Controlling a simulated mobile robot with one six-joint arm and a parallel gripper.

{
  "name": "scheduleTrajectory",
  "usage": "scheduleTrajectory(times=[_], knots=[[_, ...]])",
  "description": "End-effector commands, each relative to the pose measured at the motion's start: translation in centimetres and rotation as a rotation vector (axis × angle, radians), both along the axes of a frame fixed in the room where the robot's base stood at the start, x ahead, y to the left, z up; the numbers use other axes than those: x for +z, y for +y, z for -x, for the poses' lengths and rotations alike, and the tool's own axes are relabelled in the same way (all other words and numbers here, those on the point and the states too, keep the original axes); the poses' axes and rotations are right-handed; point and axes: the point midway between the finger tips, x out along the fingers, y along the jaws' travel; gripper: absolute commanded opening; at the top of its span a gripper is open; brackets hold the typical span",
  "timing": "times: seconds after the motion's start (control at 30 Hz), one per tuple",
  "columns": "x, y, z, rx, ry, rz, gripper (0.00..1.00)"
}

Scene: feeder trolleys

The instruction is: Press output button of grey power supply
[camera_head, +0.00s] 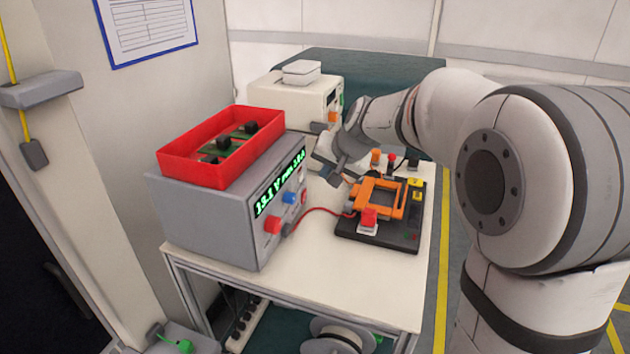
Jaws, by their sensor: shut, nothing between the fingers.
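The grey power supply (207,216) stands at the left front of the white trolley top. Its front panel faces right, with a lit green display (279,184), a red knob (272,225), a blue knob (289,198) and small buttons too small to tell apart. A red lead runs from its lower front to a black fixture. My gripper (333,178) is shut and empty. It hangs to the right of the panel's far end, between the supply and the fixture. I cannot tell whether it touches anything.
A red tray (168,163) with a green board and black parts sits on the supply. A cream instrument (290,97) with a small box on top stands behind. The black fixture (372,238) with an orange frame (379,198) lies on the right. Bare tabletop shows in front (330,270).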

Motion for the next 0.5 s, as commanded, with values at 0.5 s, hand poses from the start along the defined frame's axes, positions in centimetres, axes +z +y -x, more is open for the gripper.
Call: scheduleTrajectory(times=[0.5], knots=[[4.9,-1.9,3.4,0.0,0.005,0.001,0.0]])
